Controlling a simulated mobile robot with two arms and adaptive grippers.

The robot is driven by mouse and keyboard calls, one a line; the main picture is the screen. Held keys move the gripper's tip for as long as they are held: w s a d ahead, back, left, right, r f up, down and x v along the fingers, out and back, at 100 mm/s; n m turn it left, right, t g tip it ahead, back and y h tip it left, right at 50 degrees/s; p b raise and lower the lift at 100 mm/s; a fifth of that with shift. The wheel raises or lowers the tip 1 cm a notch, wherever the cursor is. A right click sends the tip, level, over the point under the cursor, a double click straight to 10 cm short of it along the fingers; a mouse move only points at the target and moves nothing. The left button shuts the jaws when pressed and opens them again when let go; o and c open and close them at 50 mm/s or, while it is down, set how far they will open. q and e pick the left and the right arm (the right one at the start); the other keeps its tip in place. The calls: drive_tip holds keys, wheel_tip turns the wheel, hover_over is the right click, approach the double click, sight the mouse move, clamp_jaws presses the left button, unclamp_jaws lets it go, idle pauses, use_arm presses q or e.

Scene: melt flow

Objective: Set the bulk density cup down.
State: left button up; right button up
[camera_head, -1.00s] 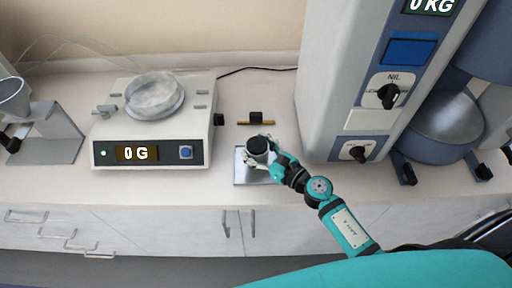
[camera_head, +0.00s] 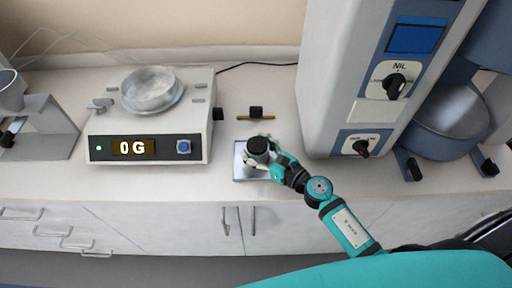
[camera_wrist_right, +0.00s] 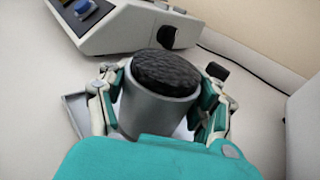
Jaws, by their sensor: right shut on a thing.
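The bulk density cup (camera_head: 258,147) is a small grey metal cylinder filled to the top with dark, rough material. It stands upright over a flat metal plate (camera_head: 241,174) on the bench. My right gripper (camera_head: 262,158) is shut around the cup's sides. My left gripper is not in view.
A tall grey-blue machine (camera_head: 350,90) stands close on the right. A small black-handled brass tool (camera_head: 256,114) lies behind the plate. A funnel stand (camera_head: 45,130) is at far left.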

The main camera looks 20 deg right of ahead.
drive_tip(key=shift+f, duration=0.15)
idle(0.4)
drive_tip(key=o, duration=1.9)
drive_tip(key=shift+s+d, duration=0.1)
drive_tip(key=shift+s, duration=0.05)
drive_tip(key=v, duration=1.1)
drive_tip(key=shift+s+d, duration=0.15)
drive_tip(key=shift+s, duration=0.15)
